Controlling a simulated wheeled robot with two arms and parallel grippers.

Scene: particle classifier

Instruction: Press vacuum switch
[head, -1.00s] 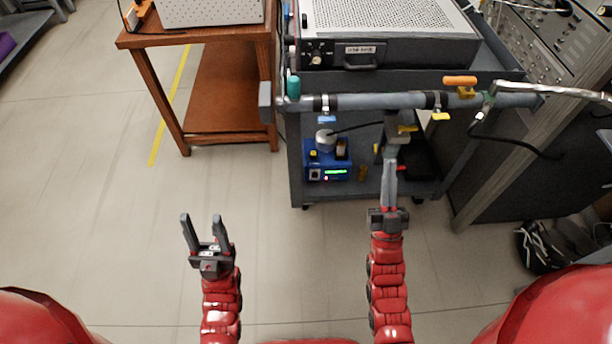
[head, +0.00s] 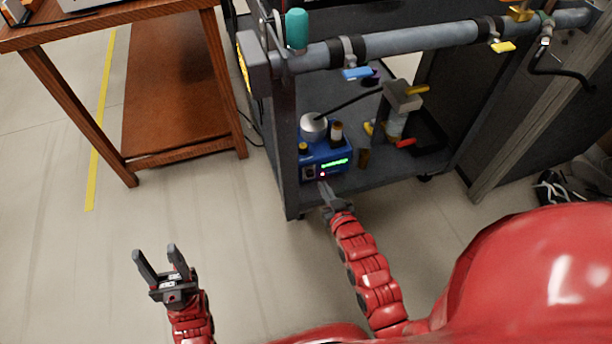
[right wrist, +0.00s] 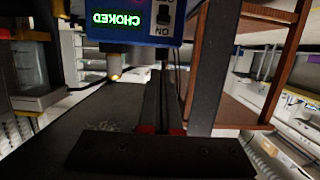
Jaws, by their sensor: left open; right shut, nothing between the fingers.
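The blue vacuum unit (head: 336,154) stands on the lower shelf of the dark cart, with a lit green display (head: 335,163) on its front. Its small dark vacuum switch (head: 309,173) is left of the display. In the right wrist view the switch (right wrist: 165,22) shows beside an "ON" label, and the display (right wrist: 110,17) reads "CHOKED", turned over. My right gripper (head: 326,187) is shut and empty, just in front of the unit's lower front, close to the switch. Whether it touches cannot be told. My left gripper (head: 158,255) is open and empty above the floor, far left of the unit.
A grey pipe (head: 410,42) with valves runs across the cart above the unit. The cart's front-left post (head: 286,150) is close beside the switch. A wooden table (head: 178,90) is at left; the floor between is clear.

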